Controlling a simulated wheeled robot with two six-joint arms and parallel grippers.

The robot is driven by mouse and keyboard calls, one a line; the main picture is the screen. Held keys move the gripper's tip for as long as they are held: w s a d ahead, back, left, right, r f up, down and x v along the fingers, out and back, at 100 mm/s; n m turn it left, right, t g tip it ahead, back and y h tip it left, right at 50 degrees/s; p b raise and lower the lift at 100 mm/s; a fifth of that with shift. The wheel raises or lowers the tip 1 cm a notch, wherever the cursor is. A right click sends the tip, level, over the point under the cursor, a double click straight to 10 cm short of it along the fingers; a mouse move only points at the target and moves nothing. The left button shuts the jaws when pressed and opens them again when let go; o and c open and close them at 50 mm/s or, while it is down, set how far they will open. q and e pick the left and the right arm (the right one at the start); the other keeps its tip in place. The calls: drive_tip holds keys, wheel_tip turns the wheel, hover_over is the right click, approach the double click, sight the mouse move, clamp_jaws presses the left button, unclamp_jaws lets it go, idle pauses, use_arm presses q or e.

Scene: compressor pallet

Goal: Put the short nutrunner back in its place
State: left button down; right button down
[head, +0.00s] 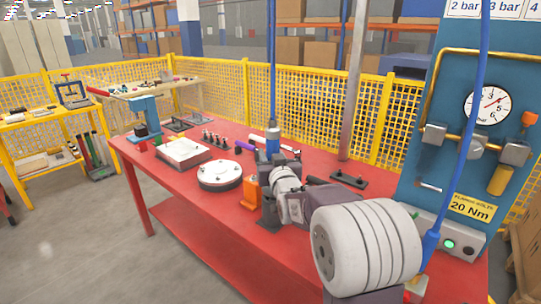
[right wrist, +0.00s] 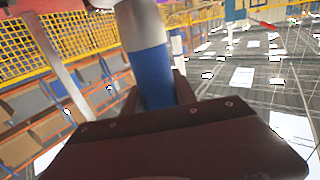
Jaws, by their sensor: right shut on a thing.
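The short nutrunner (head: 273,143) is blue, with a blue hose rising from its top. It is upright above the red table in the head view. My right gripper (head: 284,158) is shut on it. In the right wrist view the blue body and grey end of the nutrunner (right wrist: 152,75) show between the dark fingers of my right gripper (right wrist: 155,95). The nutrunner's lower end is hidden in the head view. My left gripper is not in view.
An orange block (head: 250,192) stands on the red table (head: 200,190), left of my right arm. A white round part (head: 220,175) and a white plate (head: 183,152) lie farther left. A second blue tool (head: 430,246) hangs at right, by the blue gauge panel (head: 440,110). A black rack (head: 348,180) lies near the back edge.

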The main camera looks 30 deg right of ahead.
drive_tip(key=shift+f+b, duration=0.85)
drive_tip(key=shift+b, duration=0.1)
drive_tip(key=c, duration=0.9)
unclamp_jaws()
drive_tip(key=shift+f, duration=0.2)
drive_tip(key=v, duration=0.9)
drive_tip(key=shift+r, duration=0.25)
drive_tip(key=shift+s+f, duration=0.1)
